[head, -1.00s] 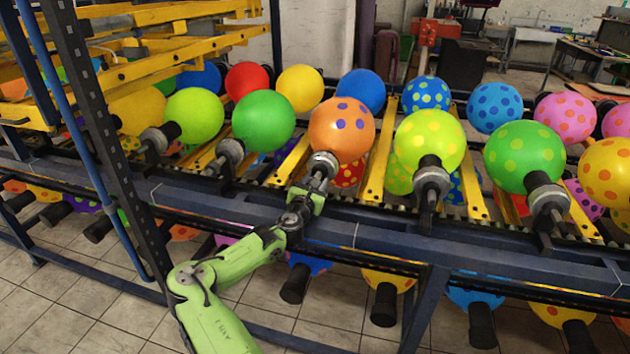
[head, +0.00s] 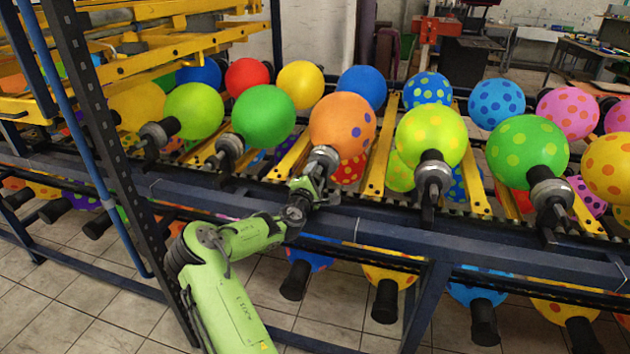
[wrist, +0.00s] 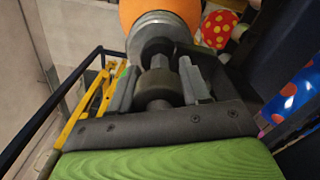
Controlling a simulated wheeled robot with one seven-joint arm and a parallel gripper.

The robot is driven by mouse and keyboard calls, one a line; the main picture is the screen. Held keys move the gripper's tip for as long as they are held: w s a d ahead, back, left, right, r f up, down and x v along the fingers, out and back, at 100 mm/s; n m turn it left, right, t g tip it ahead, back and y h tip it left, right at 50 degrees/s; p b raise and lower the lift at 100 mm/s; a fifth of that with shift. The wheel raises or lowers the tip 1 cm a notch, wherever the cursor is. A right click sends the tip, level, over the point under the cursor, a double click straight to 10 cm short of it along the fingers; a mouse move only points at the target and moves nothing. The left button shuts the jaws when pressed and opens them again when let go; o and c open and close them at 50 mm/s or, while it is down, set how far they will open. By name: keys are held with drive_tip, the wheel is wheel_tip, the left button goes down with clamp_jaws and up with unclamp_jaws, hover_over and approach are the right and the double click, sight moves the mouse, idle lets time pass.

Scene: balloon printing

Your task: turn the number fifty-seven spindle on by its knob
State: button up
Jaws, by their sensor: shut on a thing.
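The spindle in front of me carries an orange balloon (head: 338,122) with purple dots. Its grey round collar (head: 324,156) also shows in the wrist view (wrist: 158,33). My gripper (head: 314,176) is at the near end of this spindle. In the wrist view, my two grey fingers (wrist: 158,70) stand on either side of a dark round knob (wrist: 157,84) and are shut on it. I cannot read any number on the spindle.
Spindles with a yellow-green dotted balloon (head: 430,135) and a plain green balloon (head: 263,116) flank this one. A dark blue rail (head: 400,226) runs below the row. A dark upright post (head: 88,130) stands at left.

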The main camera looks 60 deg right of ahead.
drive_tip(key=shift+f+m+b, duration=0.1)
drive_tip(key=shift+m+b, duration=0.4)
drive_tip(key=shift+m, duration=0.6)
drive_tip(key=shift+w, duration=0.1)
drive_tip(key=o, duration=1)
drive_tip(key=shift+o, duration=0.2)
drive_tip(key=s+a, duration=0.2)
drive_tip(key=a, duration=1.3)
drive_tip(key=shift+s+a, duration=0.25)
drive_tip(key=shift+a, duration=0.05)
